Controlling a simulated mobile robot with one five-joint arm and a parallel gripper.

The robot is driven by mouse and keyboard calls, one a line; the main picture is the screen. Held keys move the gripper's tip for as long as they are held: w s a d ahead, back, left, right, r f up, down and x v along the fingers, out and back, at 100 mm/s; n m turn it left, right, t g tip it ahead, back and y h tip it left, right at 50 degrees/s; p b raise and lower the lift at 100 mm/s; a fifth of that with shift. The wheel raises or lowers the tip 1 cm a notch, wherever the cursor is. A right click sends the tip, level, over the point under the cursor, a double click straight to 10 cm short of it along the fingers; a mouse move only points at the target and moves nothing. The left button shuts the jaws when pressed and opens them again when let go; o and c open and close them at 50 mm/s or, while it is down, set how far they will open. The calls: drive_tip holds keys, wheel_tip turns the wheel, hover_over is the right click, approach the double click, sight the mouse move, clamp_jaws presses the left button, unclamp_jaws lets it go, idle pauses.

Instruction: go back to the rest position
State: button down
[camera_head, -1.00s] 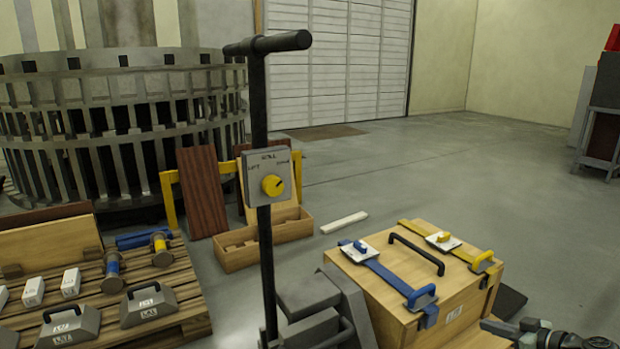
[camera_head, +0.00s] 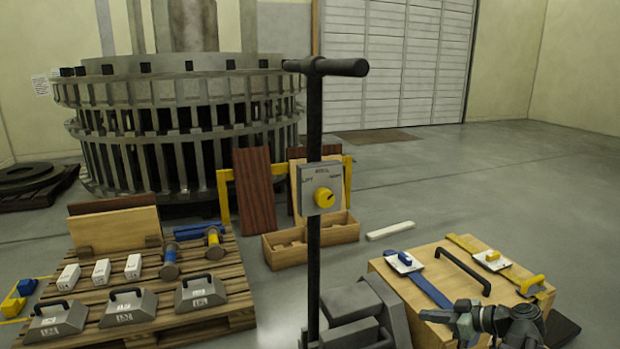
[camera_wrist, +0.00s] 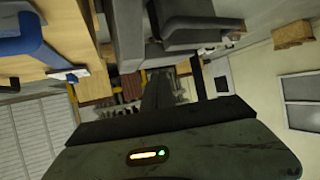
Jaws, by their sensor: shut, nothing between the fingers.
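My gripper (camera_head: 432,317) is at the lower right of the head view, at the left end of my folded-looking dark arm (camera_head: 515,322). It is shut and empty. It shows in front of the wooden crate (camera_head: 395,268), hiding part of the crate's near side; I cannot tell the gap between them. In the wrist view the picture is upside down. A dark green-grey body with an orange and green light, which I take to be mine, fills the bottom. The crate's blue handle (camera_wrist: 30,40) shows at upper left.
A black post with a T-handle (camera_head: 314,110) and a dial box stands in front, beside grey blocks (camera_head: 350,305). A pallet (camera_head: 215,315) with weights is at left. An open wooden box (camera_head: 285,252) and large slatted ring (camera_head: 85,95) stand behind. The floor at right is clear.

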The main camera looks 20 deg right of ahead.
drive_tip(key=w+a+n+g+y+p, duration=0.1)
drive_tip(key=w+a+g, duration=0.15)
drive_tip(key=a, duration=0.55)
drive_tip(key=w+a+n+g+y+p, duration=0.1)
drive_tip(key=w+a+n, duration=0.15)
drive_tip(key=a, duration=0.45)
drive_tip(key=s+a+f+m+g+h+p, duration=0.1)
drive_tip(key=a+f+g+h+p, duration=0.15)
drive_tip(key=a, duration=0.95)
drive_tip(key=s+a+f+m+g+h+p, duration=0.1)
drive_tip(key=a+m+g+h+p, duration=0.2)
drive_tip(key=a, duration=0.8)
drive_tip(key=d+m+g+h, duration=0.2)
drive_tip(key=d+m+h, duration=0.1)
drive_tip(key=d+m, duration=0.3)
wheel_tip(320, 180, up, 37)
drive_tip(key=p, duration=3.8)
drive_tip(key=shift+s+a, duration=0.2)
drive_tip(key=shift+s, duration=0.1)
drive_tip(key=shift+f, duration=0.15)
drive_tip(key=shift+s, duration=0.1)
